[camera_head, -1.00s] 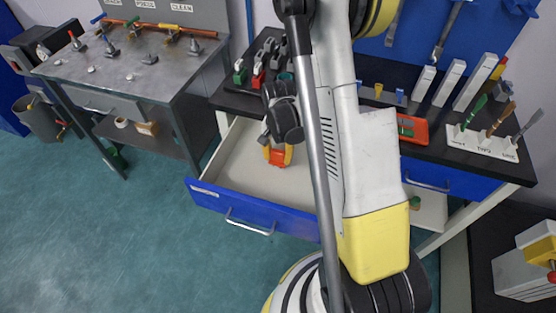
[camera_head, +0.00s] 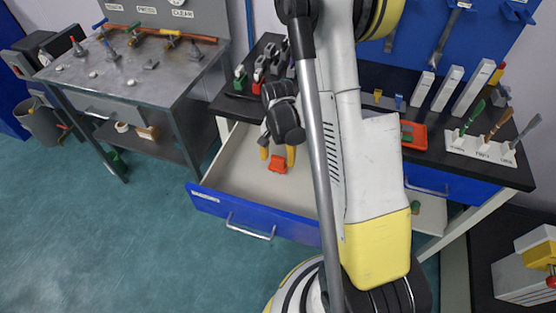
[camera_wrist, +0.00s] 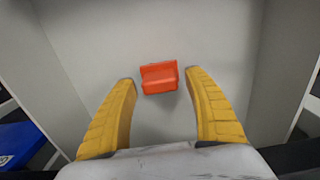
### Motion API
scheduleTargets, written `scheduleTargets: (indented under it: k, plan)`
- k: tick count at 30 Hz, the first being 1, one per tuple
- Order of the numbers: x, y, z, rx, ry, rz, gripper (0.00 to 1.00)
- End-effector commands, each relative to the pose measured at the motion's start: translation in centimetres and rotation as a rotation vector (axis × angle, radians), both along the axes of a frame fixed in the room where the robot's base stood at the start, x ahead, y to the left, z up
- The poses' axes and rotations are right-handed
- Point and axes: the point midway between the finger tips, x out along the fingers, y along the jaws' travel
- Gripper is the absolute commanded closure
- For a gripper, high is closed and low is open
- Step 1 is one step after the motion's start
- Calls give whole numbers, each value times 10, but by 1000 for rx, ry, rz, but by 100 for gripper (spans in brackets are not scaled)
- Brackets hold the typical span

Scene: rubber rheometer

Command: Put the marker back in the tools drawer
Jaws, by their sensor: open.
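An orange block-like object (camera_head: 278,168), which may be the marker, lies on the floor of the open tools drawer (camera_head: 262,218). The drawer has a blue front and a pale inside. My gripper (camera_head: 277,158) is inside the drawer's opening, just above the orange object. Its two yellow fingers are apart and empty. In the wrist view the orange object (camera_wrist: 158,78) shows between and beyond the fingertips (camera_wrist: 162,88), with a clear gap to the left one. I cannot tell the exact height of the fingers above it.
The drawer walls stand around my gripper. The dark bench top (camera_head: 375,80) above holds a white rack with tools (camera_head: 480,148), an orange-red device (camera_head: 413,134) and several white blocks. A grey metal table (camera_head: 140,70) stands at left. Much of the drawer floor is free.

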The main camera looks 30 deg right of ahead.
Motion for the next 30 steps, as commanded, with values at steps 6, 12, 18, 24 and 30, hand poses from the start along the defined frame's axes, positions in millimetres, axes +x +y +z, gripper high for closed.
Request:
scheduleTargets:
  k: [6, 12, 18, 24, 30]
  plan:
    - [0, 0, 58, 0, 0, 0, 39]
    - [0, 0, 90, 0, 0, 0, 39]
    - [0, 4, 111, -5, -15, 24, 39]
    - [-9, 36, 175, -44, -126, 198, 39]
    - [-38, 79, 244, -114, -290, 450, 39]
